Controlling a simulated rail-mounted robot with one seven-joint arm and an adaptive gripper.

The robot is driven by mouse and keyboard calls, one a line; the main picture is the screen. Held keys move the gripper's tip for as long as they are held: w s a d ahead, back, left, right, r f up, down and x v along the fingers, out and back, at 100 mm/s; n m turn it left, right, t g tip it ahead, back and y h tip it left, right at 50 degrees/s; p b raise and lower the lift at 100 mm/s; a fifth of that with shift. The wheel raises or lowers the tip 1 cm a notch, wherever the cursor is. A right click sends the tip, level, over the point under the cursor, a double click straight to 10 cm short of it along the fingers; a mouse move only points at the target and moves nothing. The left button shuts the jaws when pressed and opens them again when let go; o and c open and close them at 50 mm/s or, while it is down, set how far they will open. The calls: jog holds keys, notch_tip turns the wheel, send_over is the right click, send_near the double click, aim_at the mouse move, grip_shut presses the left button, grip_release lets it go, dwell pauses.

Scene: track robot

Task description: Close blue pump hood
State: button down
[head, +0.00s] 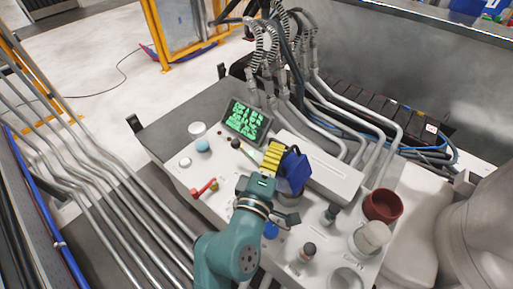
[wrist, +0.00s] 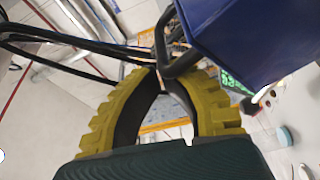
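The blue pump hood (head: 294,172) stands raised and tilted above the white panel, right of my gripper in the head view. In the wrist view the hood (wrist: 245,35) fills the upper right, with a dark grey handle (wrist: 163,40) on its left side. My gripper (head: 273,155) has yellow ribbed fingers. In the wrist view the fingertips of my gripper (wrist: 165,70) come together at the dark handle and appear shut on it. The exact contact is partly hidden. My wrist hides part of the panel below the hood.
The white panel (head: 225,180) carries a green-lit screen (head: 246,120), a red-handled valve (head: 204,188), several knobs and a dark red cup (head: 382,205). A white box (head: 325,168) lies behind the hood. Grey pipes and hoses (head: 290,80) rise behind it.

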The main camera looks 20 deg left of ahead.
aim_at(291, 172)
jog(key=shift+s+d+f+m+t+h+b, duration=0.15)
jog(key=shift+s+d+m+t+b, duration=0.1)
jog(key=shift+d+m+b, duration=0.5)
jog(key=shift+s+d+f+m+t+h+b, duration=0.1)
jog(key=shift+s+d+f+m+t+b, duration=0.1)
jog(key=shift+d+m+b, duration=0.45)
jog(key=shift+s+d+f+m+t+h+b, duration=0.1)
jog(key=shift+s+d+m+t+b, duration=0.15)
jog(key=shift+d+m+b, duration=0.5)
jog(key=shift+d, duration=0.1)
jog(key=shift+s, duration=0.1)
jog(key=s+f+b, duration=0.1)
jog(key=s+b, duration=0.1)
jog(key=s, duration=0.7)
jog(key=shift+s+f, duration=0.35)
